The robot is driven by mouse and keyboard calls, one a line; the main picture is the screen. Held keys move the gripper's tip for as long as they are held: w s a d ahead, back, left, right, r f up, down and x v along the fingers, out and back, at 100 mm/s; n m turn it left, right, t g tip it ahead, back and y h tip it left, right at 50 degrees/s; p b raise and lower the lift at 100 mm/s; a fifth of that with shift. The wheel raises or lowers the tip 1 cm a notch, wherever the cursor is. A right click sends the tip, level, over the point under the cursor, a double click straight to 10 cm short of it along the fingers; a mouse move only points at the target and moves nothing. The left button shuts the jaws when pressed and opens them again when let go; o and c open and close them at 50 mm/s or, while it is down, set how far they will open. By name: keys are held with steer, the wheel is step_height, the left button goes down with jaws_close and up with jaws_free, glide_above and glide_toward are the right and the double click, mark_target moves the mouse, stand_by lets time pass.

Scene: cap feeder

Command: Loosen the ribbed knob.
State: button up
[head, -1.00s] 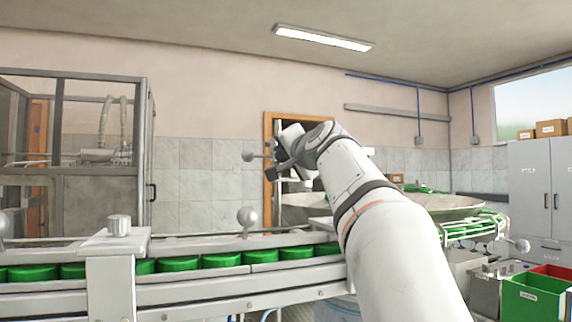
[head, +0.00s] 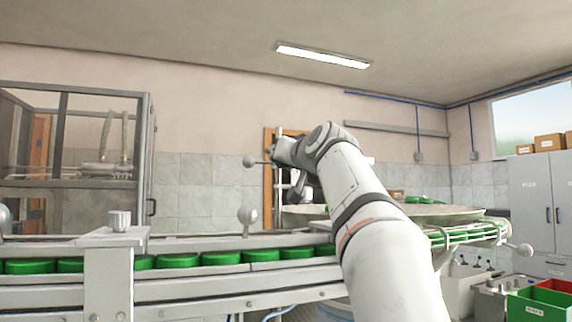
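The ribbed knob (head: 119,220) is a small grey cylinder standing upright on the flat top of a pale metal post (head: 108,280) at the left front of the conveyor. Nothing touches it. My arm reaches up from the lower right, and my gripper (head: 297,192) is at its far end, beyond the conveyor in the picture and well to the right of the knob. The gripper is small and partly hidden by my wrist, so its fingers cannot be made out. I see nothing held in it.
A conveyor (head: 200,287) carrying green caps (head: 178,261) runs across the front. Ball-ended handles (head: 247,214) stick up along it. A wide metal bowl (head: 440,212) lies behind my arm. A framed enclosure (head: 75,150) stands back left; green and red bins (head: 540,306) sit lower right.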

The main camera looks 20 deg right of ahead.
steer(key=shift+r, duration=0.1)
stand_by(0.4)
steer(key=o, duration=1)
steer(key=s+b, duration=0.1)
steer(key=s, duration=0.6)
steer(key=shift+s+a, duration=0.1)
steer(key=shift+s, duration=0.3)
